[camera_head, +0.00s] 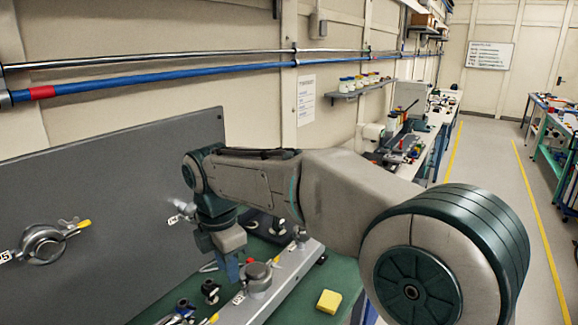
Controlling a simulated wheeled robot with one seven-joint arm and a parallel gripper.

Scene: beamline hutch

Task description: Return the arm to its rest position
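My arm (345,195) reaches from the lower right toward the grey upright panel at the left, then bends down at its wrist. My gripper (232,274) points down over the green bench, close beside a round metal fitting (258,276) on a metal rail. Its fingertips are small and partly lost among the fittings. I cannot tell whether they are open or shut, or whether they touch the fitting. A blue part shows at the gripper's lower end; I cannot tell whether it is a finger or a separate thing.
The grey panel (110,190) stands close behind my wrist, with a round clamp (42,244) on it. A yellow block (329,301) lies on the green bench top (345,272). Several small fittings crowd the bench's front left. Pipes (200,70) run along the wall. The aisle floor (490,165) at right is clear.

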